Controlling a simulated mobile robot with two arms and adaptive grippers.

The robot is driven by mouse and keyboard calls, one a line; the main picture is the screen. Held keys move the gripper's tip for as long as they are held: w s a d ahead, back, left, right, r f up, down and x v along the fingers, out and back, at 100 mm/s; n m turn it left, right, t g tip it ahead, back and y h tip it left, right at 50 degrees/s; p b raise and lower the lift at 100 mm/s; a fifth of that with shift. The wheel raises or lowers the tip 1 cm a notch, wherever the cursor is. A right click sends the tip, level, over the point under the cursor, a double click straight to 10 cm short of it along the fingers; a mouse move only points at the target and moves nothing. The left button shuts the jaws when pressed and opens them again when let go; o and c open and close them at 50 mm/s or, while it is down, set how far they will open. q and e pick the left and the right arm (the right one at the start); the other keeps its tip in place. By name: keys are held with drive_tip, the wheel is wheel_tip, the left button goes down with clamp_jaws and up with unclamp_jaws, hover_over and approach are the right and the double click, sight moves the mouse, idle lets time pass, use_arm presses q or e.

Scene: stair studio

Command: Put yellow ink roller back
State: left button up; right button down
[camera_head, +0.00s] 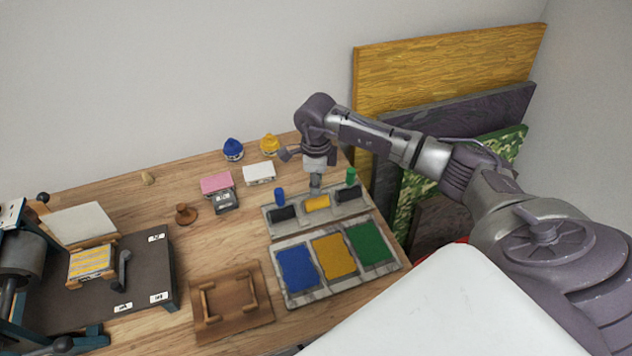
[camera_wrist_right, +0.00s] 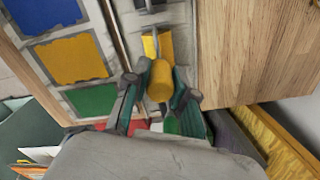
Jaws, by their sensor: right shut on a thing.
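The yellow ink roller has a yellow handle (camera_wrist_right: 160,80) and a yellow roller head (camera_head: 317,203). My right gripper (camera_head: 316,181) is shut on the handle, with one finger on each side in the right wrist view (camera_wrist_right: 158,92). The roller head is at the middle compartment of the grey roller rack (camera_head: 333,212); I cannot tell whether it rests in it or hangs just above. The blue roller handle (camera_head: 280,196) stands at the rack's left part and the green roller handle (camera_head: 351,177) at its right. My left gripper is not in view.
An ink tray (camera_head: 345,280) with blue, yellow and green fields lies in front of the rack. Ink bottles (camera_head: 233,150) and pink and white blocks (camera_head: 216,183) stand behind to the left. A printing press (camera_head: 20,262) is far left. Large boards (camera_head: 440,65) lean beyond the table's right edge.

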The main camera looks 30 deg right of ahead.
drive_tip(key=shift+f, duration=0.2)
drive_tip(key=c, duration=1)
unclamp_jaws()
drive_tip(key=shift+r, duration=0.1)
drive_tip(key=shift+o, duration=0.2)
drive_tip(key=shift+r+p, duration=0.5)
drive_tip(key=shift+w+r, duration=0.1)
drive_tip(key=shift+r, duration=0.3)
wheel_tip(320, 180, up, 10)
drive_tip(key=b, duration=0.3)
drive_tip(key=shift+r, duration=0.6)
drive_tip(key=shift+s+f, duration=0.1)
drive_tip(key=shift+s, duration=0.1)
